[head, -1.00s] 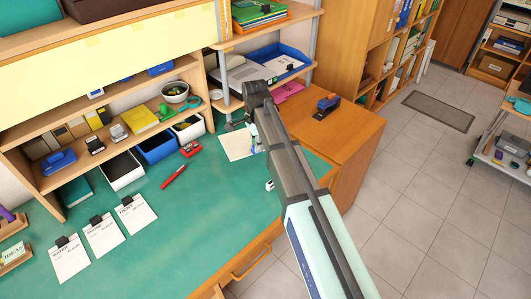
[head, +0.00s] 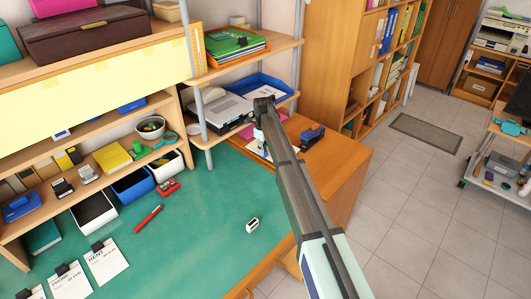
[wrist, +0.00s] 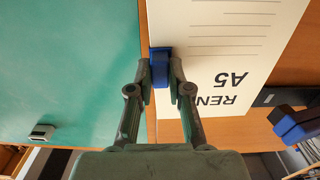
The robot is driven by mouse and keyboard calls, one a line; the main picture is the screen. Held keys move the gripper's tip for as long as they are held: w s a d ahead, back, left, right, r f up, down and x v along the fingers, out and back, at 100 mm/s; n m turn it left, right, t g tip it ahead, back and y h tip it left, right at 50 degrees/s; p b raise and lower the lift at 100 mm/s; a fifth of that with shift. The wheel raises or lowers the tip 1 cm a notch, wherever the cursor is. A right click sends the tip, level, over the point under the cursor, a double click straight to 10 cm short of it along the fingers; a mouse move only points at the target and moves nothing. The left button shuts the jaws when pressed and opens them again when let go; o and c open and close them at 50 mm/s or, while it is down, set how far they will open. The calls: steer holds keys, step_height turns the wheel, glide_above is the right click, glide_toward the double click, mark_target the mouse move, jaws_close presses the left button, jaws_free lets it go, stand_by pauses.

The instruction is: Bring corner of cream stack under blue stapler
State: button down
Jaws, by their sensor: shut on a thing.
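The cream stack (wrist: 222,50) has ruled lines and large black print, upside down in the wrist view. In the head view my arm hides most of the stack and my gripper (head: 262,134). The blue stapler (head: 313,133) lies on the wooden top just right of the arm. In the wrist view the stapler (wrist: 292,124) is close beside the stack's near right corner; I cannot tell if they touch.
A small white and dark item (head: 252,225) lies on the green desk (head: 195,225). Behind my gripper are a shelf post (head: 203,125) and a blue tray (head: 262,86). The wooden top (head: 335,160) is clear in front of the stapler.

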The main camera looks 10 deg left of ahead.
stand_by(0.7)
steer(key=shift+w+d+f, duration=0.15)
steer(key=shift+w+f, duration=0.05)
steer(key=shift+f, duration=0.5)
steer(key=shift+w+d+f, duration=0.1)
steer(key=shift+w+d, duration=0.55)
steer(key=shift+w, duration=0.3)
steer(key=shift+w+d+r, duration=0.1)
steer(key=shift+w+d, duration=0.55)
steer(key=shift+w, duration=0.35)
steer(key=shift+w+d+f, duration=0.1)
steer(key=shift+w+d, duration=0.55)
steer(key=shift+w, duration=0.3)
steer(key=shift+p, duration=0.3)
steer(key=shift+f, duration=0.2)
steer(key=c, duration=1)
jaws_free()
steer(key=shift+o, duration=0.3)
steer(key=shift+o, duration=0.9)
